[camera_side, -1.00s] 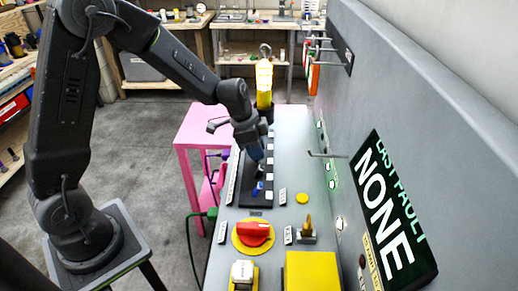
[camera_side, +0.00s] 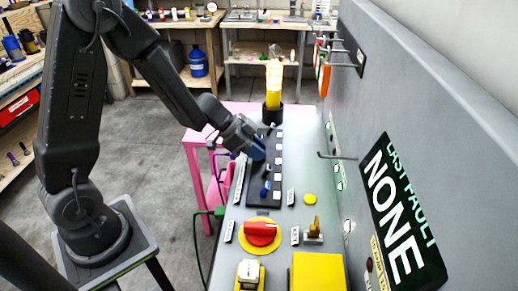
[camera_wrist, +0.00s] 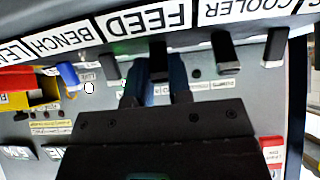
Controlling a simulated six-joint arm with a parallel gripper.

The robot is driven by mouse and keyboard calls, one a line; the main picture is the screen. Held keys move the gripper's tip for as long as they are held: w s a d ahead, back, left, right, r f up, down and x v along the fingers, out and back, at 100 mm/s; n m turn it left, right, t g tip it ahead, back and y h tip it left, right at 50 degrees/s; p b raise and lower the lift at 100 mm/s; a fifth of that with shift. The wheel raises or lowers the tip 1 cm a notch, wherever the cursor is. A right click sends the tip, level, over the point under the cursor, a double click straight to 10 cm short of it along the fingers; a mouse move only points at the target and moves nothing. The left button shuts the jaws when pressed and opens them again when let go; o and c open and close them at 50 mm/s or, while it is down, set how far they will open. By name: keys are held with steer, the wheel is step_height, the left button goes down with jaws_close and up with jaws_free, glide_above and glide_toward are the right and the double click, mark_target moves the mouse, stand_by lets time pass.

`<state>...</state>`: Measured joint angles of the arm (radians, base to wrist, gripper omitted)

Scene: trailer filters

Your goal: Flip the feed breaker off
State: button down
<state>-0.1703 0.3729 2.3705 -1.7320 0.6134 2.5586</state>
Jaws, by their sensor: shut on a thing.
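The feed breaker is a small black lever (camera_wrist: 158,60) in the wrist view, beside the upside-down FEED label (camera_wrist: 150,20). My gripper (camera_wrist: 158,82) has one dark blue finger on each side of this lever and is shut on it. In the side view my gripper (camera_side: 257,150) reaches down at a slant from the left onto the black breaker strip (camera_side: 262,200). The feed lever is hidden there behind my gripper.
Other black levers (camera_wrist: 226,52) and a blue lever (camera_wrist: 68,75) stand in the same row. Nearer the side camera are a red knob (camera_side: 262,228) on a yellow disc and a yellow box (camera_side: 318,272). A yellow lamp (camera_side: 273,85) stands behind. A hook (camera_side: 335,155) juts from the wall.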

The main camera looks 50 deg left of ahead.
steer(key=shift+s+a+t+h, duration=0.1)
steer(key=shift+t+h, duration=0.3)
stand_by(0.3)
steer(key=c, duration=1)
jaws_free()
steer(key=shift+f, duration=0.1)
steer(key=shift+c, duration=0.2)
steer(key=v, duration=1.4)
